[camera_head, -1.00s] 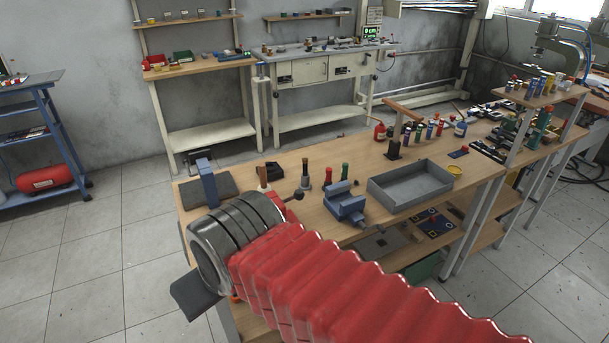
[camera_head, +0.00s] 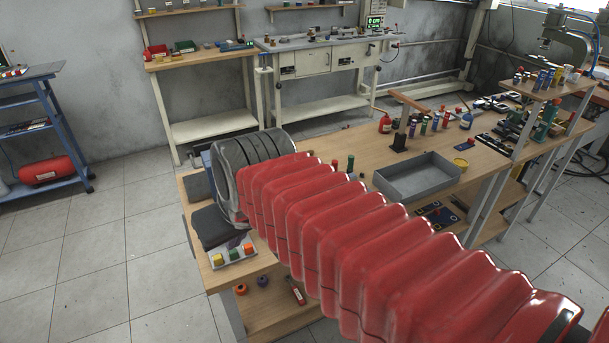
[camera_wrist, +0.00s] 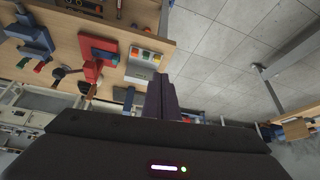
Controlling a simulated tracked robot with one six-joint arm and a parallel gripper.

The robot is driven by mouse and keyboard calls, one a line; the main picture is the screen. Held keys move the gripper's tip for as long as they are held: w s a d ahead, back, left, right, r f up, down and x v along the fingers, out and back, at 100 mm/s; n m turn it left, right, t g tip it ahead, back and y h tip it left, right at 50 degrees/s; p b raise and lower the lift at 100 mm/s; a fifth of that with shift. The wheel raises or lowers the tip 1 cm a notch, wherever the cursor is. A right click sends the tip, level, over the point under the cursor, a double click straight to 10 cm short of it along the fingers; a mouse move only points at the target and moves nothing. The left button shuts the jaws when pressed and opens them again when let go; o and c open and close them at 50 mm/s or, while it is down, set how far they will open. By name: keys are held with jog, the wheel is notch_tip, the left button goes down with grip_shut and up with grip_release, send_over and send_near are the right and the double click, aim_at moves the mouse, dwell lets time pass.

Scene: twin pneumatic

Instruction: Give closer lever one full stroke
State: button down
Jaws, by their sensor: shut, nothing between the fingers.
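My gripper (camera_wrist: 160,95) is shut and empty. In the wrist view its dark fingers point up toward the bench edge, just below a white button box (camera_wrist: 143,66). A red block-shaped fixture (camera_wrist: 98,47) sits left of the fingers, apart from them. A dark rod with a round black knob (camera_wrist: 57,73) is beside the red fixture; I cannot tell whether it is the closer lever. In the head view my gripper (camera_head: 235,240) is low over the near-left bench corner, by the button box (camera_head: 232,256). My red-sleeved arm hides the red fixture there.
The wooden bench (camera_head: 350,143) carries a grey tray (camera_head: 420,178) and several bottles farther right. A blue fixture (camera_wrist: 32,42) stands left of the red one in the wrist view. Open tiled floor (camera_head: 120,230) lies left of the bench.

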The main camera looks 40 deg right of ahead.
jog(key=w+d+r+m+h, duration=0.1)
jog(key=w+d, duration=0.3)
jog(key=d, duration=0.9)
jog(key=w+d+r+m+h, duration=0.1)
jog(key=w+d+r+m, duration=0.2)
jog(key=d, duration=1)
jog(key=shift+w+d, duration=0.25)
jog(key=shift+w, duration=0.5)
jog(key=x, duration=1)
jog(key=shift+s+a+f, duration=0.1)
jog(key=shift+s+a, duration=0.2)
jog(key=shift+s, duration=0.3)
jog(key=shift+s+a+f, duration=0.1)
jog(key=shift+s+a, duration=0.25)
jog(key=shift+s, duration=0.25)
jog(key=shift+s+a+f, duration=0.1)
jog(key=shift+s+a, duration=0.2)
jog(key=shift+s, duration=0.3)
jog(key=shift+a, duration=0.2)
jog(key=shift+d, duration=0.2)
